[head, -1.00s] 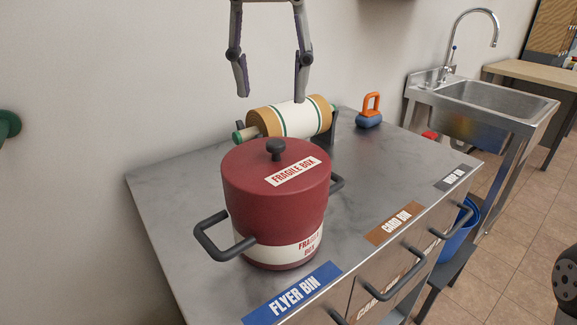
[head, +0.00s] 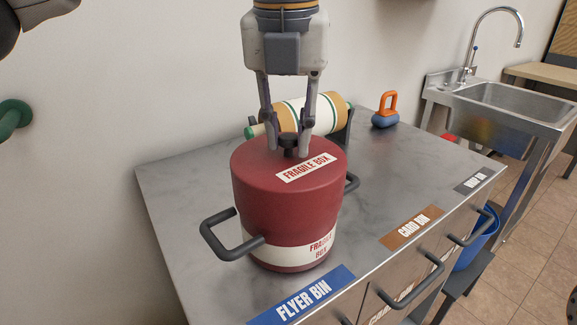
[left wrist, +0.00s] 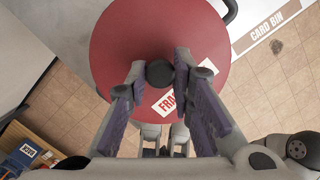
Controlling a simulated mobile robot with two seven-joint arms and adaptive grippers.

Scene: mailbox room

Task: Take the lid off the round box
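The round box (head: 285,205) is dark red with a white "FRAGILE BOX" band and two grey side handles. It stands upright on the metal counter. Its lid (head: 258,170) sits level on top, with a "FRAGILE BOX" label and a dark round knob (head: 288,152). The lid also shows in the left wrist view (left wrist: 115,45), with the knob (left wrist: 160,73) between the fingertips. My left gripper (head: 288,148) points down over the lid, its fingers closed in on both sides of the knob and appearing to touch it. My right gripper is out of view.
A striped roller (head: 290,118) lies on a stand right behind the box. A blue weight with an orange handle (head: 386,112) stands at the back right. The counter (head: 385,175) is clear right of the box. Drawer handles (head: 412,285) stick out in front.

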